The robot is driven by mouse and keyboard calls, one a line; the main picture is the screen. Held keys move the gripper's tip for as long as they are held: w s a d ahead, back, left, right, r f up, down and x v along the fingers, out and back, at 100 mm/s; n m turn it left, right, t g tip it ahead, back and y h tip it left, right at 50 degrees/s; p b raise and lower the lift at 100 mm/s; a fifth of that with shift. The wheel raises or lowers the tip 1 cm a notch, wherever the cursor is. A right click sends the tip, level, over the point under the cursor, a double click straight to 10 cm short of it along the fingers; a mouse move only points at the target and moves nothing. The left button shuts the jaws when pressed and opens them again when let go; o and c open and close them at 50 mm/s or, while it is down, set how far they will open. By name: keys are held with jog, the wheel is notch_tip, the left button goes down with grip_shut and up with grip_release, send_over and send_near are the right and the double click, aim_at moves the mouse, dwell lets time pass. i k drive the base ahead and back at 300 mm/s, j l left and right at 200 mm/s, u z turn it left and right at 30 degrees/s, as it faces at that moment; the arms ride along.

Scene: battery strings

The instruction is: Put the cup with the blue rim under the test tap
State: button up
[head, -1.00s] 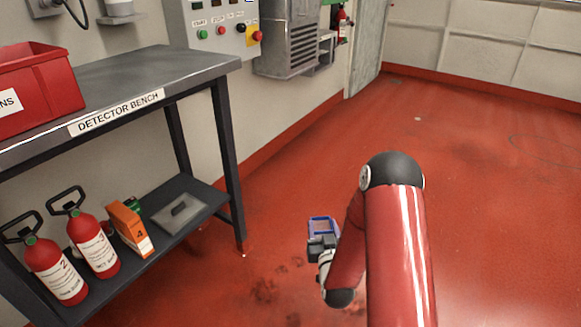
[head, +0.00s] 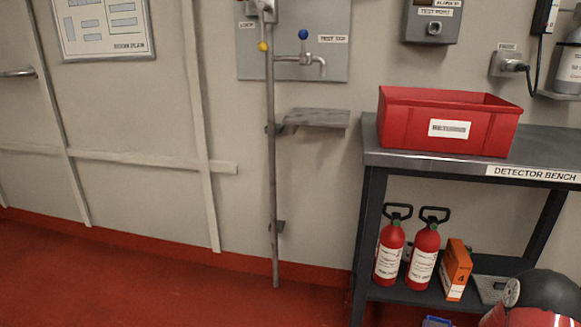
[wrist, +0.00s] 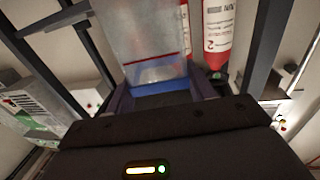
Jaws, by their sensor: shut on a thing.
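The cup with the blue rim (wrist: 150,72) is between my gripper's fingers (wrist: 160,90) in the wrist view. It is clear or frosted, with a thin red line across its side and the blue rim close to the gripper. A bit of its blue rim (head: 437,321) shows at the bottom edge of the head view; my gripper itself is out of that view. The test tap (head: 313,62), with a blue knob, sticks out from a grey wall panel. A small grey shelf (head: 315,118) is on the wall below the spout, with nothing seen on it.
The detector bench (head: 400,158) stands right of the tap, bearing a red bin (head: 410,125). Its lower shelf holds red extinguishers (head: 390,252) and an orange box (head: 455,268). A vertical pipe (head: 272,190) runs left of the small shelf. Floor at left is clear.

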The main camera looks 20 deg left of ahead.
aim_at(321, 113)
jog(key=j+u, duration=0.1)
jog(key=u, duration=0.8)
jog(key=i+j+u, duration=0.1)
jog(key=u, duration=0.35)
jog(key=i+u, duration=0.1)
jog(key=u, duration=0.35)
jog(key=i+j+u, duration=0.1)
jog(key=i+u, duration=0.55)
jog(key=i+z, duration=0.25)
jog(key=i+j+z, duration=0.25)
jog(key=i+z, duration=0.1)
jog(key=z, duration=0.85)
jog(key=i+j+z, duration=0.1)
jog(key=z, duration=0.35)
jog(key=j+z, duration=0.15)
jog(key=z, duration=0.3)
